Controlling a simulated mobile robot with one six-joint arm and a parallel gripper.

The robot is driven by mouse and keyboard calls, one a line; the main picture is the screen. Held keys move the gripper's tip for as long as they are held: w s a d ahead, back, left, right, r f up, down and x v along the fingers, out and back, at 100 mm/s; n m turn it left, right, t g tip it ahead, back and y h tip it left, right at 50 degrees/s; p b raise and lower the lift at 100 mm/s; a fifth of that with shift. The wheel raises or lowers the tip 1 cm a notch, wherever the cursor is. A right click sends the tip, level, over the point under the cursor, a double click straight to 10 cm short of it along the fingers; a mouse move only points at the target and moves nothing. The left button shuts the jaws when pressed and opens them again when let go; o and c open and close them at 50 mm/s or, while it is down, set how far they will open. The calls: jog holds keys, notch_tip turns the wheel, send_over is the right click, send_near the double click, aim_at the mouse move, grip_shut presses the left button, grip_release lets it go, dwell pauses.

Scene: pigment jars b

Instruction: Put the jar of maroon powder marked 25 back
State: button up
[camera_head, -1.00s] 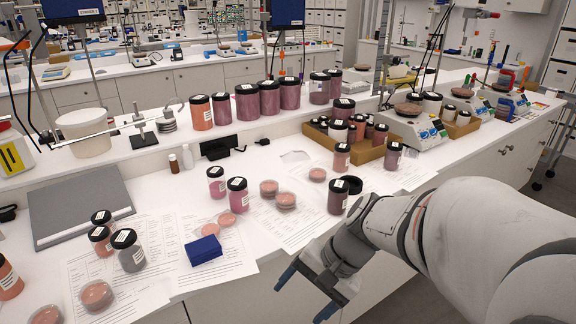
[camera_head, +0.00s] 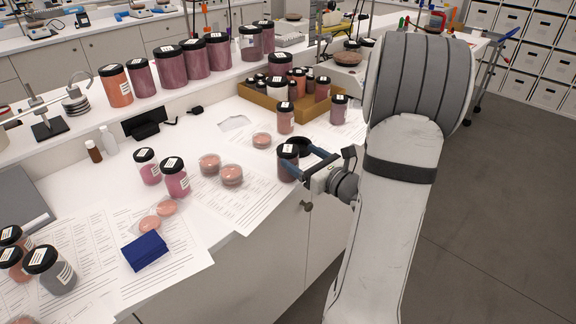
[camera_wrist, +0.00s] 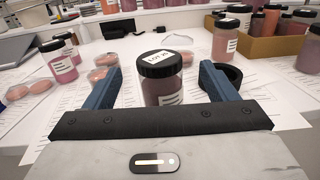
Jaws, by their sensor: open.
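A dark maroon jar (camera_head: 287,168) with a black lid stands upright near the front edge of the bench. In the wrist view the same jar (camera_wrist: 162,88) stands between my fingers; its lid label seems to start with LOT, but I cannot read the number surely. My gripper (camera_wrist: 160,72) is open, with one blue finger on each side of the jar and a gap visible at both sides. In the head view my gripper (camera_head: 303,163) reaches in from the right at jar height. The jar's lower part is partly hidden behind my gripper in the wrist view.
A black ring-like object (camera_wrist: 232,76) lies close behind the right finger. A pink jar (camera_head: 285,119) and a petri dish (camera_head: 262,140) stand farther back. A cardboard tray (camera_head: 259,98) holds several small jars. Large jars (camera_head: 168,70) line the raised shelf. A blue box (camera_head: 145,251) lies at left.

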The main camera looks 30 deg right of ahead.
jog(key=p+x, duration=0.1)
jog(key=x, duration=0.5)
jog(key=shift+f, duration=0.1)
jog(key=shift+c, duration=0.3)
jog(key=c, duration=1.5)
